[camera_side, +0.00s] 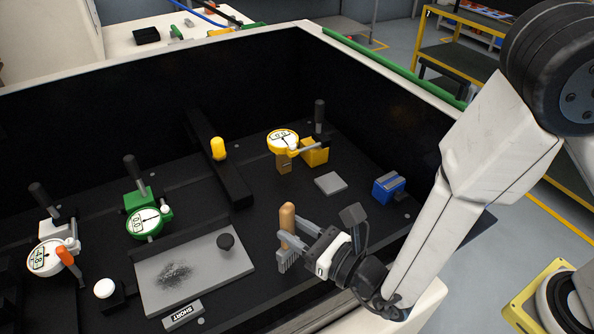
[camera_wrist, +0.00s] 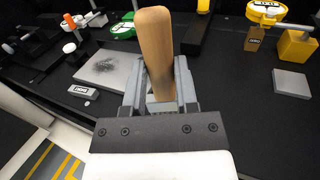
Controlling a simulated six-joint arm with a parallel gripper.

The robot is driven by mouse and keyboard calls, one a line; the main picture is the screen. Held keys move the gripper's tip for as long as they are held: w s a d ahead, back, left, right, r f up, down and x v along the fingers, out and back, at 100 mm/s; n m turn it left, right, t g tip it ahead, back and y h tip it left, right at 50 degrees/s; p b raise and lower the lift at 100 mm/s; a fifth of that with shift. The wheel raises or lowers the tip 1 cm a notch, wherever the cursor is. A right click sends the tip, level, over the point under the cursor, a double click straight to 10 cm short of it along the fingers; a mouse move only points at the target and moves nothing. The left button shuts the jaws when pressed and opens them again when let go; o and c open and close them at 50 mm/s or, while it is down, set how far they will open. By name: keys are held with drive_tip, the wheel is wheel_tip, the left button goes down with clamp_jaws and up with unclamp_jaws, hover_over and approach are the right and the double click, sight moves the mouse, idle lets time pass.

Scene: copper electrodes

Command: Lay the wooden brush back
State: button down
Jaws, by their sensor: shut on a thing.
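The wooden brush (camera_side: 287,220) has a tan wooden handle and a grey bristle end. It stands upright with the handle up and the bristles down. My gripper (camera_side: 289,237) is shut on it, with a finger on each side. In the wrist view the brush handle (camera_wrist: 155,45) rises between the fingers of my gripper (camera_wrist: 160,95). The bristles are low over or on the black floor of the box; I cannot tell whether they touch it.
A grey plate (camera_side: 190,270) with dark powder and a black knob lies to the left. Green (camera_side: 145,222), white (camera_side: 45,257) and yellow (camera_side: 283,142) dial gauges stand around. A small grey plate (camera_side: 330,183) and a blue block (camera_side: 388,187) lie behind. Black walls enclose the area.

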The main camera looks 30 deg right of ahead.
drive_tip(key=shift+f, duration=0.85)
drive_tip(key=shift+f, duration=0.1)
drive_tip(key=shift+c, duration=1.9)
unclamp_jaws()
drive_tip(key=v, duration=0.7)
drive_tip(key=shift+s, duration=0.25)
drive_tip(key=shift+d, duration=0.1)
